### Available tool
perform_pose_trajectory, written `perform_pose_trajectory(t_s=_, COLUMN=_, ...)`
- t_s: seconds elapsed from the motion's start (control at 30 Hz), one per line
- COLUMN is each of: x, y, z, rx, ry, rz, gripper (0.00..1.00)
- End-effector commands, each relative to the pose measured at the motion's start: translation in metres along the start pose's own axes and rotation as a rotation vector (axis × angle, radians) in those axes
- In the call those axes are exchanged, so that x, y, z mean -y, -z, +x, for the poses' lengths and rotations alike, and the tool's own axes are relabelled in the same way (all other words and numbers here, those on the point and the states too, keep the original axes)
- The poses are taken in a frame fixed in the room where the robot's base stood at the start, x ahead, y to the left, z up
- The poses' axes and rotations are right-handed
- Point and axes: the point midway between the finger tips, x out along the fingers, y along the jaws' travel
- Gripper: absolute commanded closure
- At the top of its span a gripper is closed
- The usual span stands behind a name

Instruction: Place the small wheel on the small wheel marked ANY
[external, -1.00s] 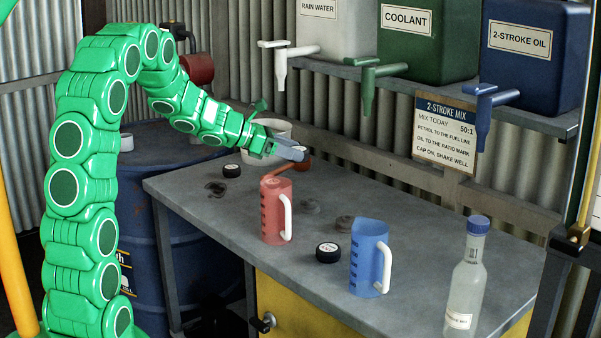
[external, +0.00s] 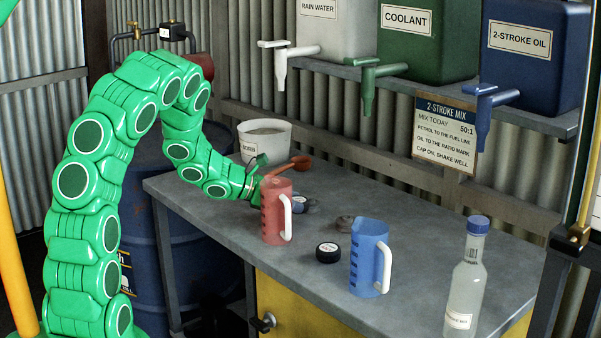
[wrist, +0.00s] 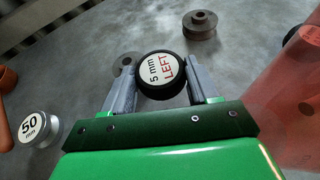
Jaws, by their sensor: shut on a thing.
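My gripper (wrist: 150,92) is shut on a small black wheel with a white face reading "5 mm LEFT" (wrist: 161,70), held between its grey fingers. In the external view my gripper (external: 300,205) is low over the bench, mostly hidden behind the red jug (external: 274,222). Another small black wheel (external: 328,252) with a pale face lies on the bench between the red and blue jugs; its marking is too small to read. A brownish pulley-like wheel (wrist: 200,24) lies beyond my fingers. A silver piece marked "50 mm" (wrist: 36,128) lies to the left. No ANY marking is legible.
The red jug, also in the wrist view (wrist: 295,85), stands close to my gripper. The blue jug (external: 368,262) and a clear bottle (external: 466,280) stand to the right.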

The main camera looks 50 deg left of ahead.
Motion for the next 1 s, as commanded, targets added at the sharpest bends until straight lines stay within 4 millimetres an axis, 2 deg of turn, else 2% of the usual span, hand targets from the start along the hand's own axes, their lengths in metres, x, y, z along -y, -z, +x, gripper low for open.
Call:
perform_pose_trajectory(t_s=0.2, x=0.0, y=0.019, z=0.008, rx=0.001, ry=0.001, rz=0.0, gripper=0.72)
perform_pose_trajectory(t_s=0.7, x=0.0, y=0.025, z=0.011, rx=0.002, ry=0.001, rz=-0.002, gripper=0.72)
perform_pose_trajectory(t_s=0.73, x=0.0, y=0.024, z=0.01, rx=0.002, ry=0.001, rz=-0.002, gripper=0.36)
perform_pose_trajectory(t_s=0.87, x=0.0, y=0.024, z=0.01, rx=0.001, ry=0.001, rz=-0.001, gripper=0.17)
perform_pose_trajectory(t_s=1.0, x=0.0, y=0.024, z=0.01, rx=0.001, ry=0.0, rz=-0.001, gripper=0.15)
